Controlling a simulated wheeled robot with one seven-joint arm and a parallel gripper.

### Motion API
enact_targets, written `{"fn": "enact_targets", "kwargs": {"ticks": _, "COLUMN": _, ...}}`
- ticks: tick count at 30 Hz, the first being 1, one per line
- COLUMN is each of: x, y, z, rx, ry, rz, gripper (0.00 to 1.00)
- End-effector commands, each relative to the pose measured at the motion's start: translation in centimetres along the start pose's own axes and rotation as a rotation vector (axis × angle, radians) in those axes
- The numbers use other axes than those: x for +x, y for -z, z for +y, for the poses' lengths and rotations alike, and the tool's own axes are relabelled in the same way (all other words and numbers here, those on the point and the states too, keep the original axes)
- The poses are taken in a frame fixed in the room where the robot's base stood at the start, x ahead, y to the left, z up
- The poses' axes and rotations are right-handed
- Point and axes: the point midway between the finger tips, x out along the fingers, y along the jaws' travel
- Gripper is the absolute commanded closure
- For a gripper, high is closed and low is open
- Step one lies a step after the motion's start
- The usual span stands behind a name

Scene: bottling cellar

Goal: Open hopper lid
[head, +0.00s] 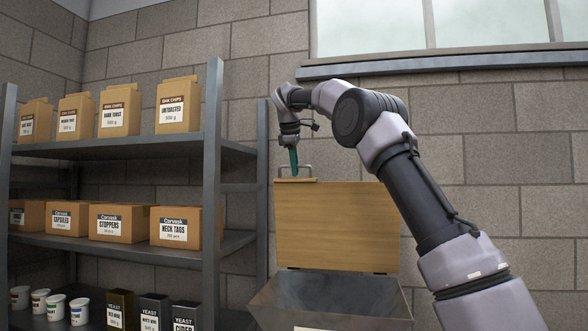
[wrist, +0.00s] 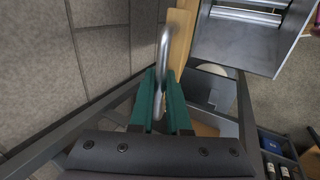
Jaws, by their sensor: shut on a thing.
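The hopper lid (head: 337,225) is a flat wooden panel. In the head view it stands about upright above the grey metal hopper (head: 330,292), its lower edge along the hopper's back rim, so the hopper's mouth is uncovered. A bent metal handle (head: 309,168) sits at the lid's top edge, at the left. My gripper (head: 294,165), with green fingers, is shut on this handle. In the wrist view the fingers (wrist: 162,85) lie on both sides of the handle (wrist: 163,48), and the lid (wrist: 180,38) shows edge-on beside it. Part of the hopper (wrist: 248,42) shows at upper right.
A metal shelf rack (head: 213,160) stands close on the left, with paper bags, cardboard boxes (head: 120,222), cups and dark yeast boxes (head: 155,312). A block wall (head: 460,150) is behind the lid, with a window sill (head: 440,62) above my arm.

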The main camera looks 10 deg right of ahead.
Motion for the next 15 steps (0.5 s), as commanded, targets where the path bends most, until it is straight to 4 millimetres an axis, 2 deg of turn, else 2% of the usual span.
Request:
{"fn": "enact_targets", "kwargs": {"ticks": 3, "x": 0.01, "y": -0.08, "z": 0.05, "rx": 0.001, "ry": -0.001, "rz": -0.002, "gripper": 1.0}}
{"fn": "enact_targets", "kwargs": {"ticks": 4, "x": 0.01, "y": -0.08, "z": 0.04, "rx": 0.001, "ry": -0.001, "rz": -0.002, "gripper": 0.74}}
{"fn": "enact_targets", "kwargs": {"ticks": 5, "x": 0.01, "y": -0.07, "z": 0.04, "rx": 0.001, "ry": -0.001, "rz": -0.001, "gripper": 0.62}}
{"fn": "enact_targets", "kwargs": {"ticks": 6, "x": 0.0, "y": -0.07, "z": 0.03, "rx": 0.001, "ry": -0.001, "rz": -0.001, "gripper": 0.55}}
{"fn": "enact_targets", "kwargs": {"ticks": 15, "x": -0.1, "y": 0.0, "z": 0.0, "rx": 0.0, "ry": -0.001, "rz": 0.0, "gripper": 0.55}}
